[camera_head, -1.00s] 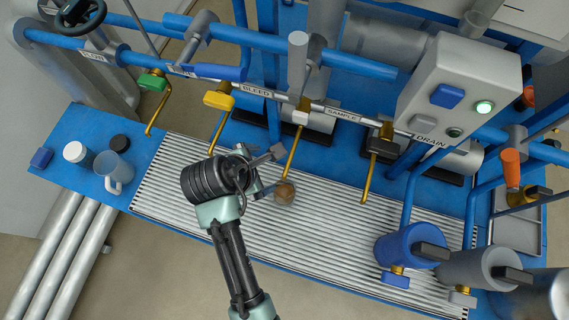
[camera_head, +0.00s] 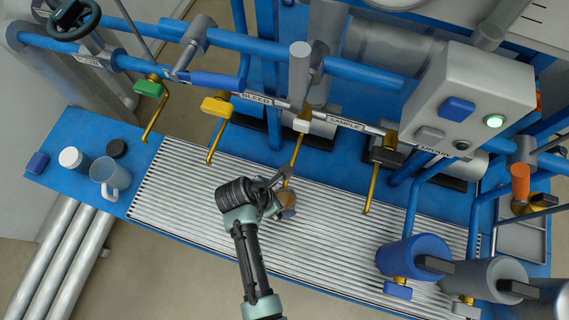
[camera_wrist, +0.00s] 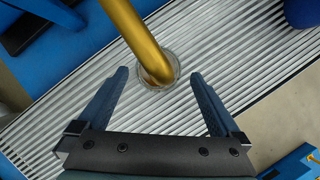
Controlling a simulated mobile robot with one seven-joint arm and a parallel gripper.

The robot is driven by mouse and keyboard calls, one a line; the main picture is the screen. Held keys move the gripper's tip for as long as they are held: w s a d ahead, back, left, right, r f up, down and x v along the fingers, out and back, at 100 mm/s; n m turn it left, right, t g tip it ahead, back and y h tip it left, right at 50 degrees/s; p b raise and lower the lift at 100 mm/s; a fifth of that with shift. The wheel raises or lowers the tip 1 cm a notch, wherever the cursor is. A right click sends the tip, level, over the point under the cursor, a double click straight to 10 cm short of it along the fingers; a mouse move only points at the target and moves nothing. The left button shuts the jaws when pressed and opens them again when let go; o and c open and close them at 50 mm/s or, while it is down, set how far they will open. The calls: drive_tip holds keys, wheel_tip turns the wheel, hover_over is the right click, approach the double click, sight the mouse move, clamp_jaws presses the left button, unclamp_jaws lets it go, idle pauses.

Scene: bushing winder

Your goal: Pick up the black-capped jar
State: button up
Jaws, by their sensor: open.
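A round black cap (camera_head: 117,148) shows on the blue bench at the left, behind the clear mug; whether a jar body is under it I cannot tell. A small round clear glass jar (camera_head: 288,201) stands on the slatted grate below the brass SAMPLE spout (camera_head: 297,160). It also shows in the wrist view (camera_wrist: 172,80), partly hidden by the spout; I see no black cap on it. My gripper (camera_head: 277,192) is open and empty over the grate, beside this jar. In the wrist view the fingers (camera_wrist: 160,73) point toward the jar and spout, with both between their tips.
A white-capped container (camera_head: 72,158) and a clear mug (camera_head: 110,176) stand near the black cap. Other brass spouts (camera_head: 372,190) hang over the grate (camera_head: 190,195). Blue (camera_head: 408,257) and grey (camera_head: 480,278) cylinders stand at the right. The grate's left part is clear.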

sight(282, 198)
drive_tip(key=shift+x, duration=1.5)
drive_tip(key=shift+a, duration=0.1)
drive_tip(key=shift+c, duration=0.2)
drive_tip(key=c, duration=1.3)
drive_tip(key=shift+r, duration=0.1)
